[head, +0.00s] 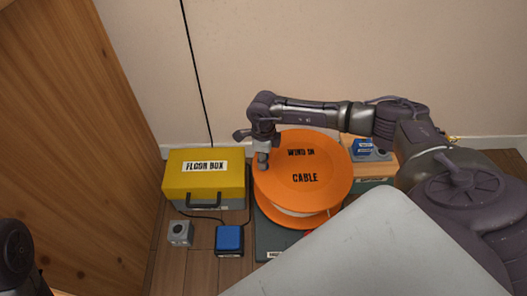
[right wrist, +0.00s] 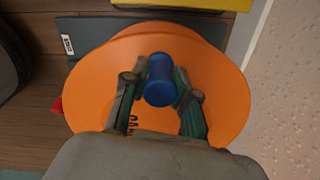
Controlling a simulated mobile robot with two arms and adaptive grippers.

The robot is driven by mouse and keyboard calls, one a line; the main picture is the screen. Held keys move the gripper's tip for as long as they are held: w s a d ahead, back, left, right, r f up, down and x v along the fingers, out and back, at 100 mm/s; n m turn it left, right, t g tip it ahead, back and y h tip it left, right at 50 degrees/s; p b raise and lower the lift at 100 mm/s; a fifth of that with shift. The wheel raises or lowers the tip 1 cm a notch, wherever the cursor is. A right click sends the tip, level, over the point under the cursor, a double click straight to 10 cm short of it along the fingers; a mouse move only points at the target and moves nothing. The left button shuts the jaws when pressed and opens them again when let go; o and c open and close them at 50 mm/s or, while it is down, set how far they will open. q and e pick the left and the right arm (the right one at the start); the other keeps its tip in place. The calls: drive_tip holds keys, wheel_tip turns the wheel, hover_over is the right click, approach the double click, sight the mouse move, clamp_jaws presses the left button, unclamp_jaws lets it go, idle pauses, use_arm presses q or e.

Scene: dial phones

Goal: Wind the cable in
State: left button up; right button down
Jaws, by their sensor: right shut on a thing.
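The orange cable reel (head: 325,165) lies with its flat disc facing up and reads "WIND IN CABLE"; it also fills the right wrist view (right wrist: 90,85). A pale wound band shows under the disc's front edge. A blue upright handle (right wrist: 158,75) stands on the disc. My right gripper (head: 262,160) is over the left part of the disc. In the right wrist view its fingers (right wrist: 157,90) are shut on the blue handle from both sides. The left gripper is not in view; a dark part of my left arm shows at the lower left.
A yellow floor box (head: 205,178) stands left of the reel, with a small grey box (head: 180,234) and a blue-topped box (head: 229,241) before it. Another blue item (head: 362,146) sits right of the reel. A black cord (head: 194,70) runs down the wall. A wooden panel (head: 70,110) stands left.

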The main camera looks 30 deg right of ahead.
drive_tip(key=c, duration=1)
unclamp_jaws()
drive_tip(key=shift+s+a, duration=0.1)
drive_tip(key=shift+s, duration=0.05)
wheel_tip(320, 180, up, 12)
